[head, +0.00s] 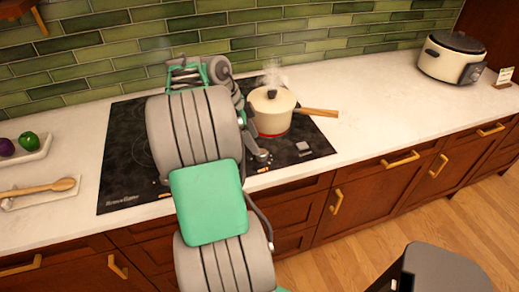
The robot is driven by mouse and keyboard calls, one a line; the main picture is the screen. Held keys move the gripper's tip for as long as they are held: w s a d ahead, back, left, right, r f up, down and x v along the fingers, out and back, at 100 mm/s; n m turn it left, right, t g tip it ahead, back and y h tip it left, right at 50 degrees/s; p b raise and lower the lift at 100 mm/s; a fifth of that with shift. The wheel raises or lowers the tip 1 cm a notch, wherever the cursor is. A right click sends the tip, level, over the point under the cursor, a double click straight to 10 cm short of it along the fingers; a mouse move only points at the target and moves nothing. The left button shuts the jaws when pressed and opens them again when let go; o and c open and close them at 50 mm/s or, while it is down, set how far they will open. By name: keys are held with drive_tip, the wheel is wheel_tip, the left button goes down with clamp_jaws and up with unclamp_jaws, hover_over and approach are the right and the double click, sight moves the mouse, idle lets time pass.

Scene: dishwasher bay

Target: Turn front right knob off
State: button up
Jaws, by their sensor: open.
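The black cooktop (120,170) is set in the white counter. A cream pot (272,112) with a wooden handle steams on its right side, above a red glowing ring. A small grey piece (305,149) shows at the cooktop's front right; I cannot tell whether it is a knob. My arm reaches over the cooktop's middle and hides much of its front edge. My gripper (261,155) is small and partly hidden, open, low over the front edge, just in front of the pot. I cannot make out the front right knob clearly or whether my gripper touches it.
The pot's wooden handle (318,112) points right over the counter. A cream slow cooker (451,58) stands at the far right. A wooden spoon (45,187) on a rest and a tray (30,153) with vegetables are at the left.

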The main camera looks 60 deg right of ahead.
sight(261, 155)
drive_tip(key=x, duration=0.5)
drive_tip(key=shift+s+d+f, duration=0.1)
drive_tip(key=shift+f, duration=0.05)
clamp_jaws()
idle(0.4)
